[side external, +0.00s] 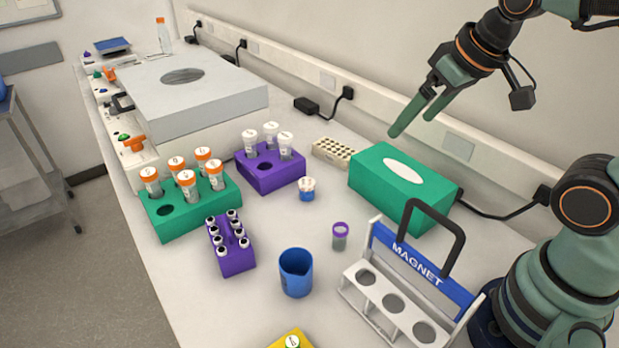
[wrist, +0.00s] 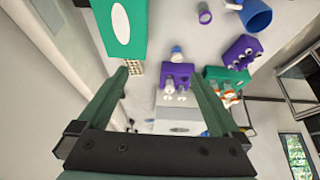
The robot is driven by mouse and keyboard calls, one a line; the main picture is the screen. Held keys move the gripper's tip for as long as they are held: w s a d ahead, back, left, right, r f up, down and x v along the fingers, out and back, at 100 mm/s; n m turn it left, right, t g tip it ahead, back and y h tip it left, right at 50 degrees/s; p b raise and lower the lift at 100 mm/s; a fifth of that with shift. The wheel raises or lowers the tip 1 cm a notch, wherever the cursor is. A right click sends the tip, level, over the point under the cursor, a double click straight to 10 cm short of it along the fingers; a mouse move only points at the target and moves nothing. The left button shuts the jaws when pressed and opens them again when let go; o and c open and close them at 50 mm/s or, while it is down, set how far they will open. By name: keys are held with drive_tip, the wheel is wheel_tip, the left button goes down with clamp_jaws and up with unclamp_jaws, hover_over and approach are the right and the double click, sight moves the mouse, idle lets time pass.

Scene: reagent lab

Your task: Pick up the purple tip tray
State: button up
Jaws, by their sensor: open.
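Two purple holders are in view; I cannot tell which one is the tip tray. The larger purple block (side external: 270,183) holds 3 white-capped tubes and stands beyond the small blue-based tube; it also shows in the wrist view (wrist: 177,69). The smaller purple rack (side external: 237,262) holds several black-and-white vials and stands in front of the green rack; it also shows in the wrist view (wrist: 240,51). My gripper (side external: 409,127) is open and empty, raised high above the green box, well apart from both. In the wrist view my fingers (wrist: 158,75) are spread wide.
A green box (side external: 415,190) and a beige tray with holes (side external: 334,150) stand near the wall. A green tube rack (side external: 188,215), blue beaker (side external: 296,274), purple-capped tube (side external: 340,237), blue-based tube (side external: 307,190) and white magnet rack (side external: 397,303) stand around the bench.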

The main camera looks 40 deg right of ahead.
drive_tip(key=w+a+r+g, duration=0.2)
drive_tip(key=w+a, duration=0.3)
drive_tip(key=w, duration=0.1)
drive_tip(key=m+g, duration=0.2)
drive_tip(key=g, duration=0.2)
approach(229, 239)
drive_tip(key=w+d+f, duration=0.1)
drive_tip(key=w+f, duration=0.1)
drive_tip(key=f, duration=0.6)
drive_tip(key=shift+w+d+f, duration=0.1)
drive_tip(key=shift+w, duration=0.15)
drive_tip(key=shift+a+f, duration=0.2)
drive_tip(key=shift+f, duration=2.45)
drive_tip(key=shift+c, duration=0.3)
drive_tip(key=c, duration=1.4)
